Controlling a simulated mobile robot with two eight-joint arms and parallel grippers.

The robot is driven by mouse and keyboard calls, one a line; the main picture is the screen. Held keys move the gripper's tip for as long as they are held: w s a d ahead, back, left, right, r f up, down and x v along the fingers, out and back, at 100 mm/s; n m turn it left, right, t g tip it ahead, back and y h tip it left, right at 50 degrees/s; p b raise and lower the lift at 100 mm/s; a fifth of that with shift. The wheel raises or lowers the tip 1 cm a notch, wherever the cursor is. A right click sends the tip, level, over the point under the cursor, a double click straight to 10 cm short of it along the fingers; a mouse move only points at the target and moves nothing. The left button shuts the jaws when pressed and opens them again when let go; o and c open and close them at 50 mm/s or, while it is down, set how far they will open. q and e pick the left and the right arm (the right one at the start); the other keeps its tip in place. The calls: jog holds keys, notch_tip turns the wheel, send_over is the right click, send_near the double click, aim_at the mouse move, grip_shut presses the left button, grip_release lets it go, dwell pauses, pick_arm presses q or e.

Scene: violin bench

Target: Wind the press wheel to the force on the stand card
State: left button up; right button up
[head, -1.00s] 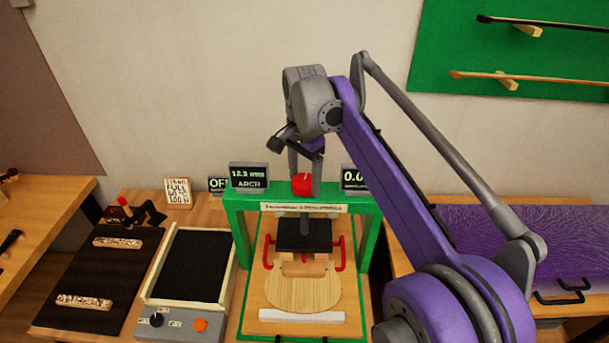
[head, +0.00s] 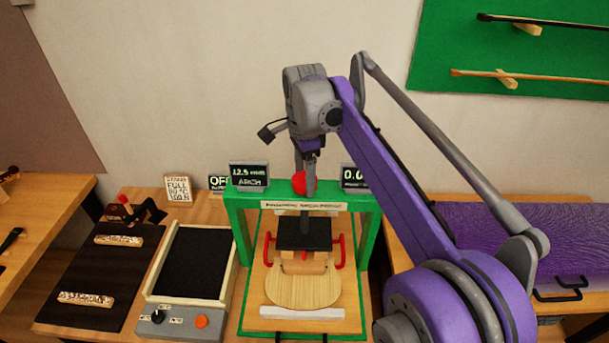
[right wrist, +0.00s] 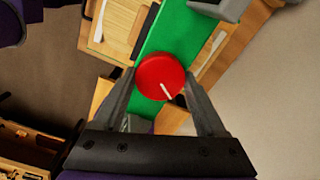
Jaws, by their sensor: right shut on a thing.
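The red press wheel (head: 298,184) sits on top of the green press frame (head: 237,215). My right gripper (head: 306,188) reaches down from above and is shut on the wheel. In the right wrist view the fingers flank the round wheel (right wrist: 158,75), and its white mark points to the lower right. The left display (head: 249,175) reads about 12.5 mm, ARCH. The right display (head: 354,176) starts with 0.0 and is partly hidden by my arm. My left gripper is out of view.
Under the press, a black block (head: 304,233) sits above a pale wooden plate (head: 303,290), with red handles at its sides. A purple case (head: 520,240) lies right.

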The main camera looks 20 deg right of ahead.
aim_at(304, 178)
jog(key=o, duration=1.3)
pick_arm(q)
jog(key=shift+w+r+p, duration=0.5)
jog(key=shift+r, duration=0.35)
pick_arm(e)
notch_tip(304, 178, up, 11)
jog(key=shift+f, duration=0.1)
